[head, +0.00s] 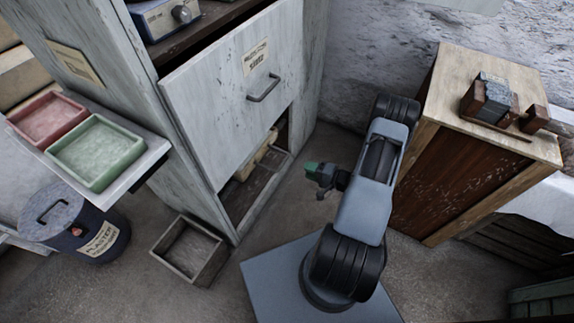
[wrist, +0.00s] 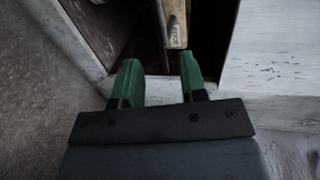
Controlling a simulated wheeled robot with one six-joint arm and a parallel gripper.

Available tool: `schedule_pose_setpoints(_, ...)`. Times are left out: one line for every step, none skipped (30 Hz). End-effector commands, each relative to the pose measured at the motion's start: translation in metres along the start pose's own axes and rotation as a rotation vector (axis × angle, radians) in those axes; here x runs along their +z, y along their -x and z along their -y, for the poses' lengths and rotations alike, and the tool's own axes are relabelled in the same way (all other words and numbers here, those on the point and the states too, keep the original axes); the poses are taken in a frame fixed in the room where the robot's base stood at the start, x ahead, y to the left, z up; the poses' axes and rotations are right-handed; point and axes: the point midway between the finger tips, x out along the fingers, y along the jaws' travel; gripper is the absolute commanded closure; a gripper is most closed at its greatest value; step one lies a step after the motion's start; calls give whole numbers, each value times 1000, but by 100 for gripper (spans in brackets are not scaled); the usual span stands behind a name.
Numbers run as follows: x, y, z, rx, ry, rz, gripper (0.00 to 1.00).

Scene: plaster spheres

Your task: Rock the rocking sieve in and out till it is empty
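No thing in view can be named with certainty as the rocking sieve. A pale wooden bar with a small tag (wrist: 176,24) shows in the wrist view inside a dark opening; in the head view a tan piece (head: 252,160) lies in the low opening of the grey cabinet. My gripper (head: 312,170) has green fingers and is in front of that opening, apart from it. In the wrist view its fingers (wrist: 158,64) stand apart with nothing between them, and the bar is beyond them. Any sieve mesh or contents cannot be seen.
The grey cabinet (head: 215,110) has a large panel with a metal handle (head: 263,89). An open wooden box (head: 167,272) stands on the floor. A plaster bin (head: 62,226), red tray (head: 72,97) and green tray (head: 62,157) are left. A wooden stand (head: 437,103) is right.

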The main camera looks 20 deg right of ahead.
Motion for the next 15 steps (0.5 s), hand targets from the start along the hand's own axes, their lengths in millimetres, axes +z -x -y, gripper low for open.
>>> schedule_pose_setpoints(1,-10,-2,0,2,7,61)
schedule_pose_setpoints(1,-16,-2,0,2,6,61)
schedule_pose_setpoints(1,-24,-2,0,3,7,61)
schedule_pose_setpoints(1,-30,-2,0,4,7,61)
schedule_pose_setpoints(1,-36,-2,0,4,6,61)
schedule_pose_setpoints(1,-44,-2,-1,4,7,61)
schedule_pose_setpoints(1,-50,-2,0,4,6,61)
schedule_pose_setpoints(1,-56,-2,0,4,6,61)
schedule_pose_setpoints(1,-63,-2,-1,3,6,61)
schedule_pose_setpoints(1,-68,-2,-1,3,5,61)
schedule_pose_setpoints(1,-74,-2,0,3,5,61)
schedule_pose_setpoints(1,-80,-2,0,4,4,61)
schedule_pose_setpoints(1,-85,-2,0,4,4,61)
schedule_pose_setpoints(1,-89,-2,0,4,4,61)
schedule_pose_setpoints(1,-94,-2,0,3,3,61)
